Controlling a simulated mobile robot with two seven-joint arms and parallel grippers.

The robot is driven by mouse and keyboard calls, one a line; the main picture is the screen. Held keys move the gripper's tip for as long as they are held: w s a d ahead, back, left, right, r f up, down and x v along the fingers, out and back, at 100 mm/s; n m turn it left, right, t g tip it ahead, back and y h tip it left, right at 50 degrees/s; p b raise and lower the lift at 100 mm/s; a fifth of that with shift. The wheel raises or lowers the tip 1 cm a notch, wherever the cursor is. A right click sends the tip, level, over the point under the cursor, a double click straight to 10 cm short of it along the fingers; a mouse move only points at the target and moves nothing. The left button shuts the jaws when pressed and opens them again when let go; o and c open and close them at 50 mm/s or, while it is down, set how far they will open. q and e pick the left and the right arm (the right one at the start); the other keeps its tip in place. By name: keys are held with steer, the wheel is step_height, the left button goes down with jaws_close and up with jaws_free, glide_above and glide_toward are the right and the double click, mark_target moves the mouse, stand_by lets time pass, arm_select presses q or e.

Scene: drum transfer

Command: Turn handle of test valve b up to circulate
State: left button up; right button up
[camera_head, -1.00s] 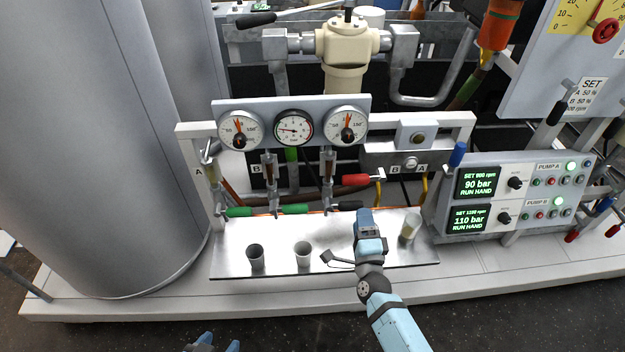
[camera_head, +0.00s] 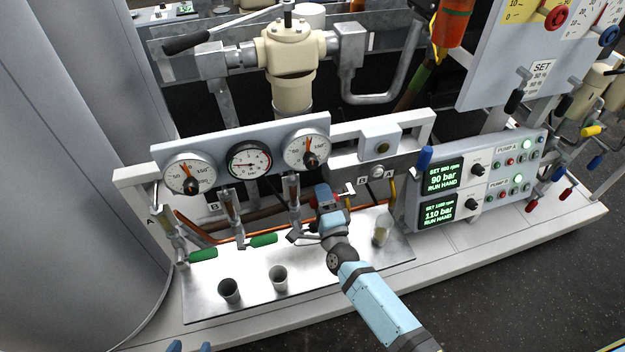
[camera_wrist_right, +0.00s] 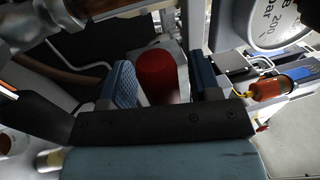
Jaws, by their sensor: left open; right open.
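My right gripper (camera_head: 326,194) is in front of the valve rack, below the right-hand gauge, at the red handle beside the small B label (camera_head: 362,182). In the right wrist view the red handle (camera_wrist_right: 157,76) lies between the two blue fingers (camera_wrist_right: 162,84), which stand apart with a gap on each side. In the head view my right gripper hides most of this handle and its valve. My left gripper (camera_head: 189,347) is open and empty at the bottom edge, with only its blue fingertips showing.
Green handles (camera_head: 203,254) (camera_head: 263,240) jut out above the metal tray (camera_head: 330,275). The pump panel (camera_head: 477,180) is right; gauges (camera_head: 249,160) are above.

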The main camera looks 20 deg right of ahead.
steer(key=shift+w+r, duration=0.15)
steer(key=shift+w, duration=0.25)
steer(key=shift+c, duration=0.9)
jaws_close()
arm_select(q)
steer(key=shift+w, duration=0.25)
